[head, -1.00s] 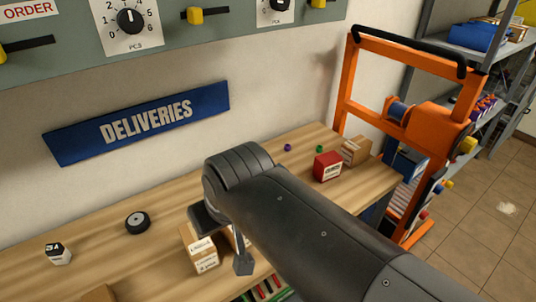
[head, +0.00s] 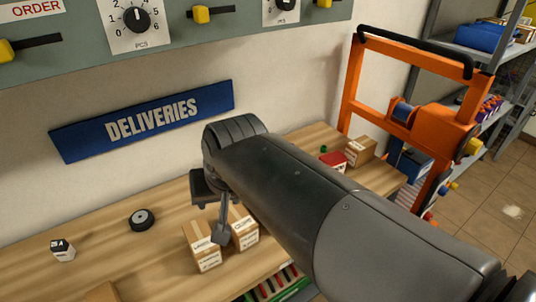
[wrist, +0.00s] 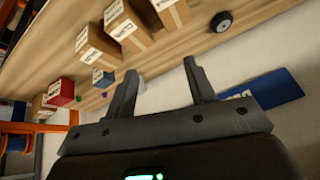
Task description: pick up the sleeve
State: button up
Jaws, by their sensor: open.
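I cannot tell for sure which thing is the sleeve. Small candidates are a green piece (head: 323,149) on the bench near the red box (head: 331,160), and a purple piece (wrist: 104,95) beside a blue box (wrist: 103,77) in the wrist view. The green piece also shows there (wrist: 80,98). My gripper (wrist: 160,70) is open, with nothing between its fingers. In the head view, one finger (head: 221,231) hangs in front of two cardboard boxes (head: 203,246). My arm hides the middle of the bench in the head view.
The wooden bench (head: 100,264) also bears a black wheel (head: 142,219), a small black-and-white item (head: 63,250) and another cardboard box (head: 360,150). A blue DELIVERIES sign (head: 145,120) is on the wall. An orange frame (head: 351,82) stands at the right.

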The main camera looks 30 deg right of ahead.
jog(key=w+d+f+m, duration=0.1)
jog(key=w+d+m, duration=0.5)
jog(key=w+m, duration=0.25)
jog(key=w+d+m, duration=0.7)
jog(key=w+m, duration=0.1)
jog(key=w, duration=0.1)
jog(key=w+d+f+m, duration=0.4)
jog(key=d+f+m, duration=0.1)
jog(key=d+f, duration=0.1)
jog(key=w+d+f+m, duration=0.4)
jog(key=d+f+m, duration=0.2)
jog(key=d, duration=0.2)
jog(key=w+d+f+m+g, duration=0.1)
jog(key=w+d+f+m, duration=0.3)
jog(key=d, duration=0.3)
jog(key=shift+w+f+m, duration=0.2)
jog(key=shift+f+m, duration=0.2)
jog(key=shift+f, duration=0.05)
jog(key=shift+w+f+m, duration=0.2)
jog(key=shift+f+m, duration=0.15)
jog(key=shift+f, duration=0.1)
jog(key=x, duration=0.5)
jog(key=shift+w+a+f, duration=0.1)
jog(key=shift+w+f, duration=0.15)
jog(key=shift+w, duration=0.15)
jog(key=c, duration=1.1)
